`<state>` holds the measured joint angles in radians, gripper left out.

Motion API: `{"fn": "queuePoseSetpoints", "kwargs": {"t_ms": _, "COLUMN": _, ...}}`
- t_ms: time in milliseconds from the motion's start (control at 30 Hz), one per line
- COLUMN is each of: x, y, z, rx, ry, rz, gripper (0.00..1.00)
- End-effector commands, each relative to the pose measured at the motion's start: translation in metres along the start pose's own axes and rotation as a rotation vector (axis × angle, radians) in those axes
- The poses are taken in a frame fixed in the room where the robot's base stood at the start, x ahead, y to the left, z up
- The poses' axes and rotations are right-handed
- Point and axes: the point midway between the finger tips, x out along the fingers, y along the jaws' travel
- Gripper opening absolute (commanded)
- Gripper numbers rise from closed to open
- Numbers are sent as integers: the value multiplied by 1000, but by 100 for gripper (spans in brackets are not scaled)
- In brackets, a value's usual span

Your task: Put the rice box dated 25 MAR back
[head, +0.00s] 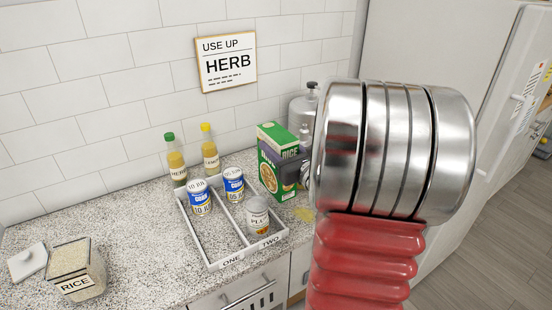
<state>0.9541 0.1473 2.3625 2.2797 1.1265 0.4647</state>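The green rice box (270,172), with "RICE" near its top and a bowl picture on its front, is upright at the back right of the counter. No date can be read on it. The dark end of my gripper (291,176) overlaps the box's right side. My large silver and red arm comes in from the right. The other finger is hidden, so I cannot tell whether the gripper is closed on the box. A white two-part tray (221,237), marked ONE and TWO, is left of the box.
Two yellow bottles (176,165) stand behind. A rice jar (77,262) and white lid (27,263) are at left. A HERB sign (226,63) hangs above. A metal dispenser (301,112) stands behind the box.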

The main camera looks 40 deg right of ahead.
Motion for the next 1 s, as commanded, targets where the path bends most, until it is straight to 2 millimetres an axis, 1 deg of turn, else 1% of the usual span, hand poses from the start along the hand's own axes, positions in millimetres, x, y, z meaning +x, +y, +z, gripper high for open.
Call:
{"fn": "queuePoseSetpoints", "kwargs": {"t_ms": 133, "x": 0, "y": 0, "z": 1, "rx": -1, "ry": -3, "rz": 0, "gripper": 0}}
{"fn": "queuePoseSetpoints", "kwargs": {"t_ms": 233, "x": 0, "y": 0, "z": -2, "rx": 0, "ry": -2, "rz": 1, "gripper": 0}}
{"fn": "queuePoseSetpoints", "kwargs": {"t_ms": 333, "x": 0, "y": 0, "z": -10, "rx": 2, "ry": -1, "rz": 1, "gripper": 0}}
{"fn": "queuePoseSetpoints", "kwargs": {"t_ms": 500, "x": 0, "y": 0, "z": -30, "rx": 2, "ry": 0, "rz": 1, "gripper": 0}}
{"fn": "queuePoseSetpoints", "kwargs": {"t_ms": 600, "x": 0, "y": 0, "z": -38, "rx": 2, "ry": -1, "rz": 0, "gripper": 0}}
{"fn": "queuePoseSetpoints", "kwargs": {"t_ms": 700, "x": 0, "y": 0, "z": -40, "rx": -1, "ry": -3, "rz": 1, "gripper": 0}}
{"fn": "queuePoseSetpoints", "kwargs": {"t_ms": 1000, "x": 0, "y": 0, "z": -41, "rx": -1, "ry": -3, "rz": 0, "gripper": 0}}
